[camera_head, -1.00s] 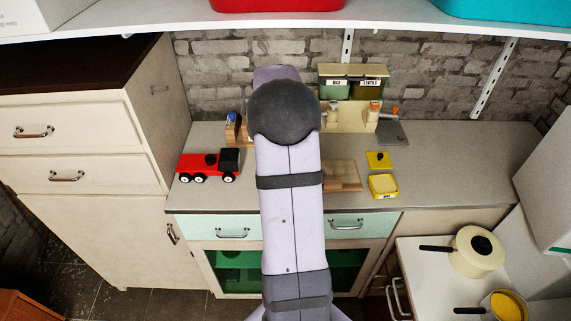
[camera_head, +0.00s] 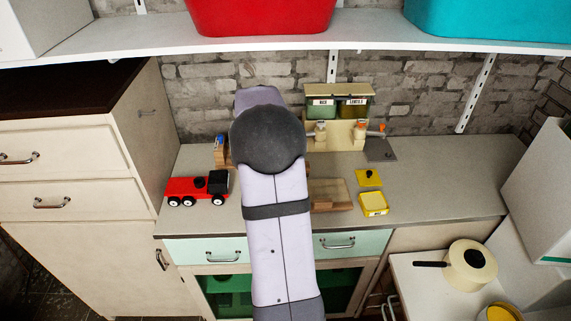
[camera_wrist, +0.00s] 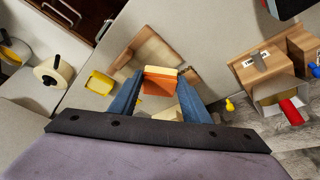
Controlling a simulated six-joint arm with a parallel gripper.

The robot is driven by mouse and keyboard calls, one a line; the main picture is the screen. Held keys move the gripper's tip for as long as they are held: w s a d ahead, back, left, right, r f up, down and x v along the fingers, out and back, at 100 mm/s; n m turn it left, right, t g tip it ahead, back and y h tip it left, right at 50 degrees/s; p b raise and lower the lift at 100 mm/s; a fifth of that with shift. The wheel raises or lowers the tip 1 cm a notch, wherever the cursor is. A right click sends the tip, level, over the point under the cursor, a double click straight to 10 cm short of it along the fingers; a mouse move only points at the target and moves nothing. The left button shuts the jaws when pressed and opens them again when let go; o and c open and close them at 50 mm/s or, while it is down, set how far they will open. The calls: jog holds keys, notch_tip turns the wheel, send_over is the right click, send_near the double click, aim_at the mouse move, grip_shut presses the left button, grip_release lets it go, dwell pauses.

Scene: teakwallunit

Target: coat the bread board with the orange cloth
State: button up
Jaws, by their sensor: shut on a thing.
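My gripper (camera_wrist: 160,80) shows in the wrist view, with two blue fingers shut on a small orange block-like piece with a pale yellow top, which I take as the orange cloth (camera_wrist: 157,87). The wooden bread board (camera_wrist: 151,50) lies beyond the fingers in the wrist view, partly hidden by them and the cloth. I cannot tell whether the cloth touches it. In the head view the bread board (camera_head: 336,188) lies on the counter, its left part hidden behind my arm. My gripper and the cloth are hidden there.
A red toy truck (camera_head: 197,187) stands at the counter's left. A yellow tub (camera_head: 374,204) and its yellow lid (camera_head: 368,177) lie right of the board. A white shelf (camera_head: 370,42) overhangs. The counter's right side (camera_head: 440,185) is clear.

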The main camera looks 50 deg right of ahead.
jog(key=shift+f+b, duration=1.15)
jog(key=shift+f, duration=1)
